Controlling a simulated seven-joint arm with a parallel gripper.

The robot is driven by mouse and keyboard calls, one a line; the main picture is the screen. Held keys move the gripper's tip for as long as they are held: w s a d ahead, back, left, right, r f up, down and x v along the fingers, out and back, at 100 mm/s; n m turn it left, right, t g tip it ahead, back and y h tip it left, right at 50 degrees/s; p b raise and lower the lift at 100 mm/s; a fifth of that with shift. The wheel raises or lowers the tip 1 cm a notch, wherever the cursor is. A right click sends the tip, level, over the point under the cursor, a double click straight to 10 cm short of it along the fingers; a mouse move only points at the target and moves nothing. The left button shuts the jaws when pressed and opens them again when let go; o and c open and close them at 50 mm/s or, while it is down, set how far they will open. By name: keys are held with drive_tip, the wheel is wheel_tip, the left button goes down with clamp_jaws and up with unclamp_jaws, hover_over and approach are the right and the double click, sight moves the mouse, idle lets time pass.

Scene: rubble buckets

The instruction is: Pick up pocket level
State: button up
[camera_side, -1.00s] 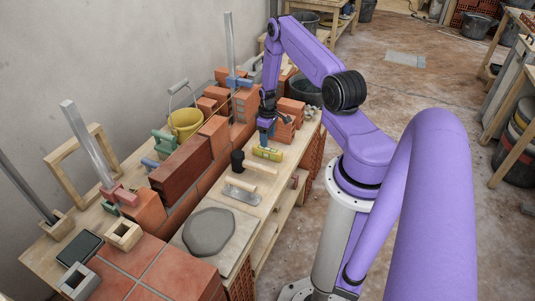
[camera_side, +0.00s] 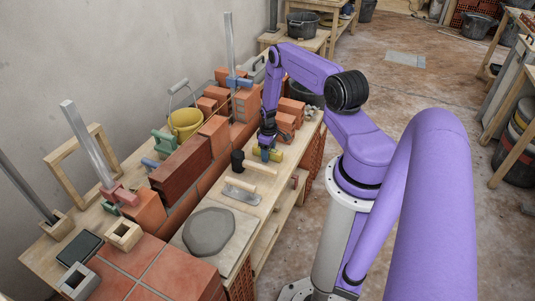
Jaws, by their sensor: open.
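The pocket level (camera_side: 275,155) is a small yellow-green block lying on the wooden bench, beyond the trowel and beside the red bricks. My gripper (camera_side: 265,153) is blue and points down at the level, low over the bench. Its fingers overlap the level's left and middle part in this view. The fingers are open. I cannot tell whether they touch the level or straddle it. The gripper hides part of the level.
A black-headed mallet (camera_side: 238,163) and a trowel (camera_side: 241,192) lie close by on the near side. Stacked red bricks (camera_side: 286,123) stand just beyond the gripper. A brick wall (camera_side: 182,169) runs along the left. A mortar board (camera_side: 234,259) is nearer the camera.

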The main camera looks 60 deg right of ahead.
drive_tip(key=shift+c, duration=0.3)
drive_tip(key=c, duration=1)
drive_tip(key=shift+c, duration=0.2)
drive_tip(key=shift+r, duration=0.1)
